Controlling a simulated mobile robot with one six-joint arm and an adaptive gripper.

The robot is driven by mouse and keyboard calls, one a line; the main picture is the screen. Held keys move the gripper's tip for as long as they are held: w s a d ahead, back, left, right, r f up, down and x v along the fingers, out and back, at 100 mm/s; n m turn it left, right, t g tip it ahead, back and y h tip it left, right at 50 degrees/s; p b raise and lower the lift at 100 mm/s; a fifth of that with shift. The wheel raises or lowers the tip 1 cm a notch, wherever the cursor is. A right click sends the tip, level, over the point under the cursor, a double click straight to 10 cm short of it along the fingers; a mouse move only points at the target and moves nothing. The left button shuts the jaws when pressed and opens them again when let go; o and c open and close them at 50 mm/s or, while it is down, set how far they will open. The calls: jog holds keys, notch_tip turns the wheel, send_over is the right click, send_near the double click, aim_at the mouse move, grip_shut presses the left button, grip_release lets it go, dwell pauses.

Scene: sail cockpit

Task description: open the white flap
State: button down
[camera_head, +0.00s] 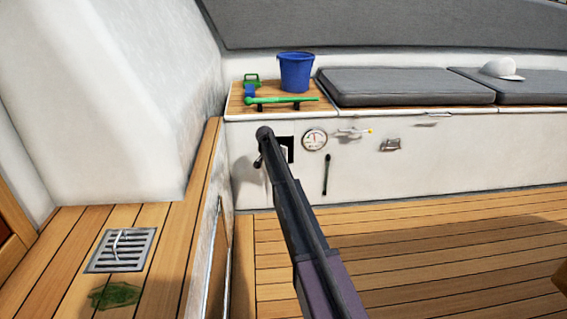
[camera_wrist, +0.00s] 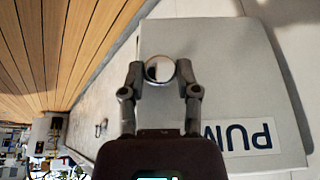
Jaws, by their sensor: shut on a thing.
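The white flap (camera_wrist: 215,95) fills much of the wrist view, with a dark-lettered label (camera_wrist: 250,136) reading upside down and partly cut off by my gripper. A round shiny knob (camera_wrist: 160,69) sits at the flap's edge. My gripper (camera_wrist: 160,82) is shut on the knob, one finger on each side. In the head view my arm reaches to the white locker wall, and its end hides most of the flap area. A dark square opening (camera_head: 288,149) shows there just right of my arm. How far the flap stands from the wall is hard to tell.
A round gauge (camera_head: 315,139), a lever handle (camera_head: 353,131), a black bar (camera_head: 326,174) and a metal fitting (camera_head: 390,145) are on the wall to the right. A blue bucket (camera_head: 296,72) and green-handled tool (camera_head: 282,99) sit above. The wooden floor (camera_head: 430,250) is clear.

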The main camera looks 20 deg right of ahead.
jog(key=a+m+g, duration=0.2)
jog(key=a+m, duration=0.4)
jog(key=a, duration=0.2)
jog(key=shift+m, duration=0.4)
jog(key=shift+a, duration=0.1)
jog(key=shift+c, duration=1.8)
grip_release()
notch_tip(320, 180, up, 9)
jog(key=p, duration=0.9)
jog(key=shift+s+r+p, duration=0.1)
jog(key=shift+r+p, duration=0.45)
